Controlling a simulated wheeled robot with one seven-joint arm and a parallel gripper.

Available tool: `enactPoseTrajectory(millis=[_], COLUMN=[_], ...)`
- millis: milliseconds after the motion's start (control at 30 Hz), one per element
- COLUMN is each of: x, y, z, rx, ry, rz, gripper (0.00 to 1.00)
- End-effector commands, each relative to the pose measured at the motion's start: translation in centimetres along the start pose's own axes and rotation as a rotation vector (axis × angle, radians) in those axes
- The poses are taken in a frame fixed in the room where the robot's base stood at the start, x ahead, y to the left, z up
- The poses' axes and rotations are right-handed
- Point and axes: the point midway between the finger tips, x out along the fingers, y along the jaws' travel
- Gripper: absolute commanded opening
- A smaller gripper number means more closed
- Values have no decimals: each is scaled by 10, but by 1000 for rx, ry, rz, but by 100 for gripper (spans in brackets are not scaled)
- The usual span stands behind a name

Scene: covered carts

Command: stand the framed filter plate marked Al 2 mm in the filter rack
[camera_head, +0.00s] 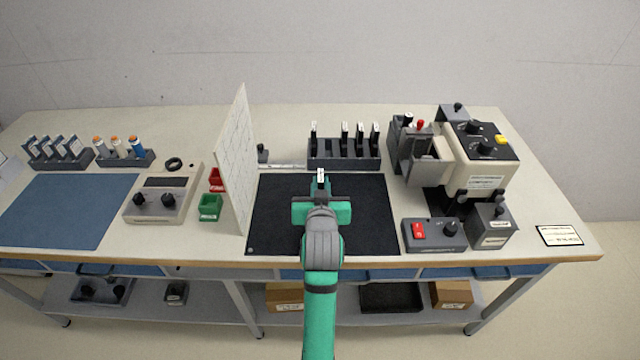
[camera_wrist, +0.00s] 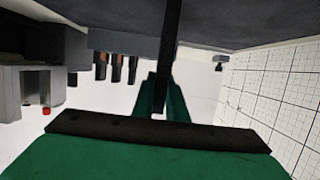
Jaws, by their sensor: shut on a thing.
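My gripper (camera_head: 320,190) is shut on a dark framed filter plate with a white label (camera_head: 320,176). It holds the plate over the black mat, in front of the filter rack. The label is too small to read. In the wrist view the plate (camera_wrist: 170,45) shows as a dark upright bar between the green fingers (camera_wrist: 160,100). The grey filter rack (camera_head: 345,163) stands at the back of the mat. Several labelled dark plates stand in it, one at the left end and others from the middle to the right. A gap shows between them.
A white gridded panel (camera_head: 238,160) stands upright left of the mat (camera_head: 375,215). A cream and grey instrument (camera_head: 480,165) stands at right, with a red-switch box (camera_head: 435,235) in front. Red and green bins (camera_head: 210,207) and a knobbed meter (camera_head: 163,195) lie beyond the panel.

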Motion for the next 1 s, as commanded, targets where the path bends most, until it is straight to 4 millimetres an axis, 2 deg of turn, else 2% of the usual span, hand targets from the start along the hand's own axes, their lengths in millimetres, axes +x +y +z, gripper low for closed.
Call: enactPoseTrajectory(millis=[333,367,400,433,800,1000], x=[1,1,1,1,-1,-31], y=[0,0,-1,-1,-2,-1], z=[3,2,2,2,-1,-1], rx=[0,0,0,-1,-1,-1], ry=[1,1,1,1,1,1], rz=[1,0,-1,-2,-3,-1], gripper=[0,19,29,31,31,31])
